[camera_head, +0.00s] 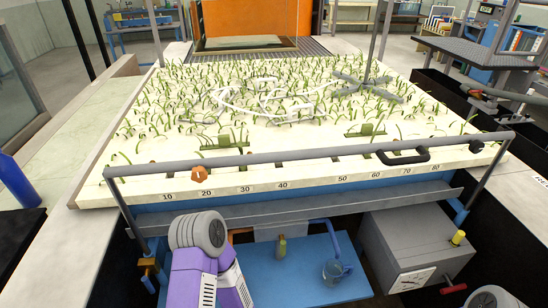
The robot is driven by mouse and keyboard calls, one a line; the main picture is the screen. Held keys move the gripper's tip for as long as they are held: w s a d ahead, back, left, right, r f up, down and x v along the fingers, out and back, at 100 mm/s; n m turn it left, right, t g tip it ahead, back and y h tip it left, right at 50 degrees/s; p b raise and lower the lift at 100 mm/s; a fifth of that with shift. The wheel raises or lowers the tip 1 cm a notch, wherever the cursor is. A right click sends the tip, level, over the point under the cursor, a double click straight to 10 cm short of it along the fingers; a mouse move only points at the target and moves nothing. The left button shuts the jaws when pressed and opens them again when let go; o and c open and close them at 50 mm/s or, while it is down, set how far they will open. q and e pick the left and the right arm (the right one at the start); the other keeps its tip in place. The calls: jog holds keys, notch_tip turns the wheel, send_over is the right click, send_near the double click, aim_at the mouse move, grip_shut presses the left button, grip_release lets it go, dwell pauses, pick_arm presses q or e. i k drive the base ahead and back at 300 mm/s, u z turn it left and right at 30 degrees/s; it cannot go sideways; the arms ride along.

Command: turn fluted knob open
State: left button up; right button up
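I cannot tell for sure which part is the fluted knob. A small orange knob-like piece (198,173) sits at the front edge of the pale bed, above the number scale near 20. A red handle (454,288) sticks out low on that box's right side. Brass fittings (148,265) sit at the lower left, under the front rail. Flutes cannot be made out on any of them. Purple and grey links of my arm rise at the bottom centre. Neither gripper shows.
Below are a blue shelf (290,285) with a glass jug (335,271) and the grey box (410,245) with a dial. Green-bladed plants cover the bed (120,185).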

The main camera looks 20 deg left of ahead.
aim_at(200, 174)
jog(key=u, duration=1.35)
jog(key=k, duration=0.45)
jog(key=z, duration=0.65)
jog(key=i, duration=0.6)
jog(key=u, duration=0.85)
